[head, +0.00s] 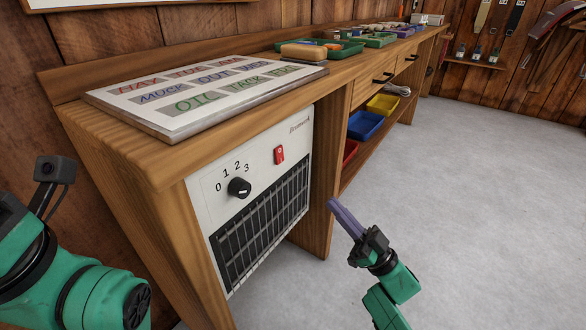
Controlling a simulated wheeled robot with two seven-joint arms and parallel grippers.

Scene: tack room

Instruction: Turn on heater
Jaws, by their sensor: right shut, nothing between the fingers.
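The heater (222,199) is a white panel set under the left end of the wooden bench, with a dark grille on its lower half. A black dial (239,187) with marks 0, 1, 2 and 3 is on its face. A red switch (279,154) is to the right of and above the dial. My right gripper (333,203) is shut and empty, to the right of the heater and apart from it, in front of the bench's wooden upright. My left arm shows at the lower left, but its fingers are out of view.
The bench top (200,143) bears a lettered board (175,112), a brush-like block (303,50) and several trays. Yellow (383,104), blue (365,125) and red bins stand on the shelf below. The grey floor (470,190) at right is clear.

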